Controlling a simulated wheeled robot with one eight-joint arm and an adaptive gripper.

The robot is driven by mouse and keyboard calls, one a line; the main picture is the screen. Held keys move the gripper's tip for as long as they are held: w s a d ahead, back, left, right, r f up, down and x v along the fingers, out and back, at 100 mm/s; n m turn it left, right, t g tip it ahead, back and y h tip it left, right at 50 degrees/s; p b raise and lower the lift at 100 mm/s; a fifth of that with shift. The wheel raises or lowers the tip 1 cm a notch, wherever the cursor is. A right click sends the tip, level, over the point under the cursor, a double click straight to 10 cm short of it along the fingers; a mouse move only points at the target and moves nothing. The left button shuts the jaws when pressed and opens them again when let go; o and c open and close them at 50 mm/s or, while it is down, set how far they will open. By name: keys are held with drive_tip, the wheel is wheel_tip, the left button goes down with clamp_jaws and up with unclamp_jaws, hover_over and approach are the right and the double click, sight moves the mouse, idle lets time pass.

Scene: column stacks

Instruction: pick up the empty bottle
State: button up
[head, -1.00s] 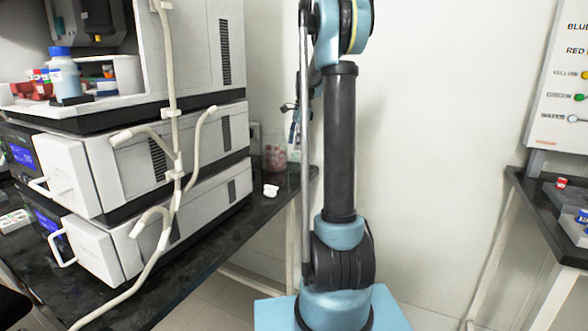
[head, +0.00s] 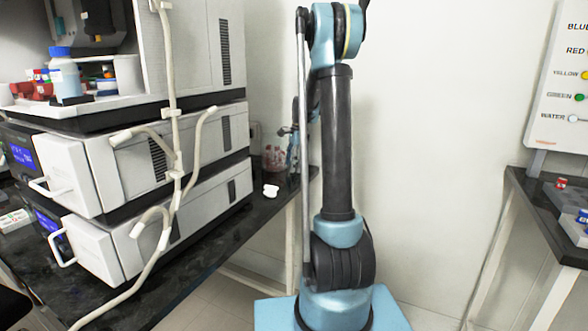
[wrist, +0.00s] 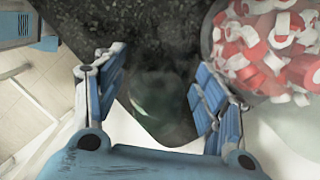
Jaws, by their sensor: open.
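A faint, see-through round shape, which looks like the clear empty bottle (wrist: 158,103), stands on the black bench in the wrist view, seen from above. It lies between my gripper's (wrist: 158,88) two blue fingers, which are spread apart and not closed on it. Its outline is blurred, and I cannot tell whether a finger touches it. In the head view my gripper (head: 293,158) is low over the bench's far end, partly behind my arm. I cannot make out the bottle clearly there.
A clear jar of red and white caps (wrist: 262,50) stands close to the right finger; it also shows in the head view (head: 273,158). The black bench (head: 225,235) ends just beyond. Stacked white instruments (head: 190,150) fill the left. A small white item (head: 271,191) lies nearby.

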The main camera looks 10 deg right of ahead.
drive_tip(key=c, duration=1.2)
drive_tip(key=shift+o, duration=0.2)
drive_tip(key=shift+r, duration=0.1)
